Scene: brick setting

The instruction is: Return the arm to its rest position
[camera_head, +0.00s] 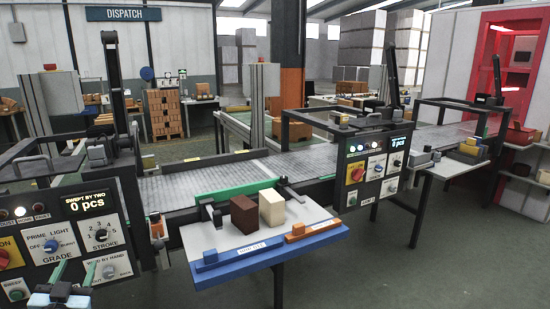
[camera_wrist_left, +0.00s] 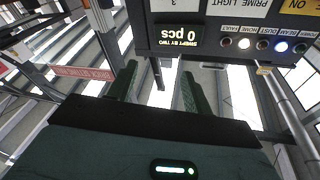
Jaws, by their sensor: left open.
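My left gripper (camera_head: 60,291) shows at the bottom left of the head view, in front of the lower part of the left control panel (camera_head: 88,228). In the left wrist view the two dark green fingers of the left gripper (camera_wrist_left: 160,85) stand apart with nothing between them. The same panel shows upside down at the top of that view, with its "0 pcs" display (camera_wrist_left: 190,38). Most of my left arm is out of the picture. My right gripper is not in view.
A conveyor (camera_head: 225,178) runs from the left panel to the right panel (camera_head: 375,165). A side table (camera_head: 230,240) in front carries a brown block (camera_head: 244,216) and a cream block (camera_head: 272,208). A blue strip (camera_head: 240,252) lies along its front. Open floor shows at the right.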

